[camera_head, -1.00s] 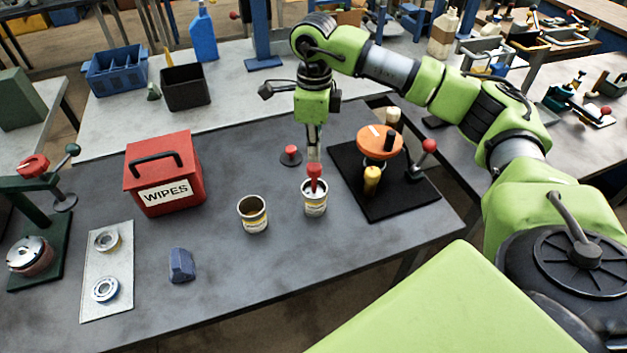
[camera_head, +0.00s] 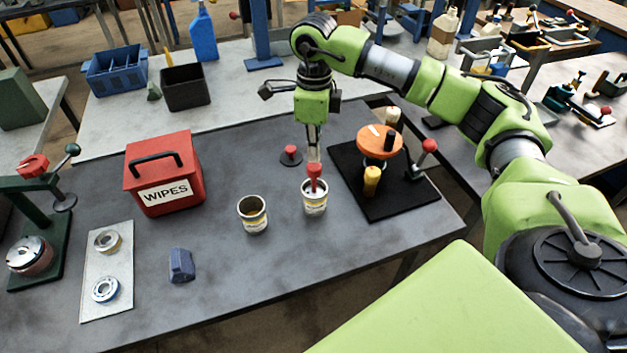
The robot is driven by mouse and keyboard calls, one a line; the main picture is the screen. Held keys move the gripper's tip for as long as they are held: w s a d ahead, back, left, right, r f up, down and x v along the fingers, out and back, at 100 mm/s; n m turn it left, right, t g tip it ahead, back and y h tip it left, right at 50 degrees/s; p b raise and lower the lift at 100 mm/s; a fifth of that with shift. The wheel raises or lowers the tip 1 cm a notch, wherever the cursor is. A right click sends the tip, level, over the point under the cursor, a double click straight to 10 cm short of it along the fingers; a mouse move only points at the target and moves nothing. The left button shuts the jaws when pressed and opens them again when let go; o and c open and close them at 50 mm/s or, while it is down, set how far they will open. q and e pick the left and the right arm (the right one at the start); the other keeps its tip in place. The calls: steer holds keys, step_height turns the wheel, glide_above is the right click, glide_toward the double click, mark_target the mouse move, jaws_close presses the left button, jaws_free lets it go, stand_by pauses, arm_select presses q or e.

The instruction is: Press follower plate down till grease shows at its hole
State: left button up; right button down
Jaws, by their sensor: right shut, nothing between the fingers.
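My right gripper (camera_head: 314,172) points straight down over a small tin (camera_head: 314,205) with a pale label. Its red fingertips are shut and empty, at the tin's mouth. The follower plate inside that tin is mostly hidden by the fingers and the rim, and I cannot tell whether grease shows at its hole. A second open tin (camera_head: 252,214) stands upright just to the left, with a brownish inside. My left gripper is not in view.
A red WIPES box (camera_head: 165,175) stands to the left. A small red-topped piece (camera_head: 291,154) is behind the tins. A black mat (camera_head: 395,203) with an orange disc device (camera_head: 379,141) lies to the right. A blue block (camera_head: 181,265) and a plate with two rings (camera_head: 107,312) are front left.

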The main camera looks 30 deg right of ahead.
steer(key=shift+f+b, duration=0.75)
steer(key=shift+f, duration=0.3)
steer(key=shift+s+a+f, duration=0.1)
steer(key=shift+s+f, duration=0.15)
steer(key=shift+s, duration=0.05)
stand_by(0.9)
steer(key=shift+r, duration=0.1)
steer(key=shift+w+r+p, duration=0.15)
steer(key=shift+r+p, duration=0.25)
steer(key=shift+r, duration=0.25)
steer(key=shift+w+r+p, duration=0.15)
steer(key=shift+r+p, duration=0.25)
steer(key=shift+r, duration=0.25)
steer(key=shift+r+p, duration=1.05)
steer(key=shift+r, duration=0.75)
